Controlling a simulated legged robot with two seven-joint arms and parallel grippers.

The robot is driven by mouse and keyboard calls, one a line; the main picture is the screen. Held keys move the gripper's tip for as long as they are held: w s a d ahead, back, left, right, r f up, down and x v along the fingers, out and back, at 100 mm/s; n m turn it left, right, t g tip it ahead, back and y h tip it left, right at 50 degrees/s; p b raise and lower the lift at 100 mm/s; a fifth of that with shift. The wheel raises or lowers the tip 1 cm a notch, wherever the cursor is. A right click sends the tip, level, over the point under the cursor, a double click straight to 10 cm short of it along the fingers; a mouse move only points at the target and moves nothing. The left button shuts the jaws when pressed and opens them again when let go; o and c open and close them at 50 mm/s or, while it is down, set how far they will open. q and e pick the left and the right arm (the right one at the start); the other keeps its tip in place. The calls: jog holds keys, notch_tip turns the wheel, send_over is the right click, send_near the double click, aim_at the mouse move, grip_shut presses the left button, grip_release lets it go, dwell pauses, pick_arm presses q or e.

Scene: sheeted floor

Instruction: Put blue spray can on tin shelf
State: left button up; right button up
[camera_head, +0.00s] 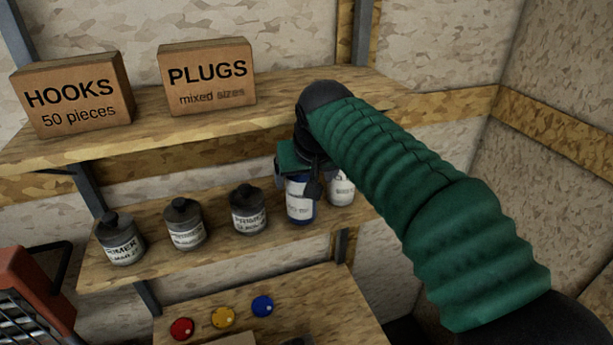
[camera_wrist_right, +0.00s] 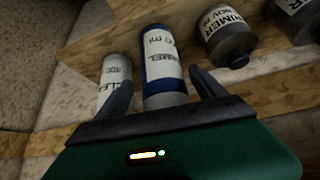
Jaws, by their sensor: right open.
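The blue spray can (camera_head: 300,211) has a white label and stands upright on the middle wooden shelf, the tin shelf (camera_head: 170,256). It is to the right of the grey primer tins (camera_head: 248,212). My right gripper (camera_head: 298,180) is at the can from above and in front, hiding its top. In the right wrist view the blue can (camera_wrist_right: 160,70) is between the two open fingers, with no clear grip on it. A white can (camera_head: 341,190) stands close to its right; it also shows in the wrist view (camera_wrist_right: 115,78). My left gripper is out of view.
The upper shelf (camera_head: 190,128) holds a HOOKS box (camera_head: 75,95) and a PLUGS box (camera_head: 207,75), close above my right gripper. Below is a wooden surface with red, yellow and blue round pieces (camera_head: 222,317). A red-orange object (camera_head: 38,290) stands lower left.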

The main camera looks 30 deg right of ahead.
jog(key=p+v, duration=0.5)
jog(key=v, duration=0.7)
jog(key=a+f+n+g+y, duration=0.1)
jog(key=a+f, duration=0.1)
jog(key=f, duration=0.7)
jog(key=a+f+n+g, duration=0.1)
jog(key=a+f, duration=0.2)
jog(key=f, duration=0.7)
jog(key=s+a+f+n, duration=0.1)
jog(key=s+a+f, duration=0.1)
jog(key=s+f, duration=0.3)
jog(key=s+a+f+n+g+y, duration=0.1)
jog(key=s+f, duration=0.4)
jog(key=f, duration=0.6)
jog(key=shift+a+f+g, duration=0.2)
jog(key=shift+a+g, duration=0.1)
jog(key=shift+a, duration=0.3)
jog(key=shift+s, duration=0.1)
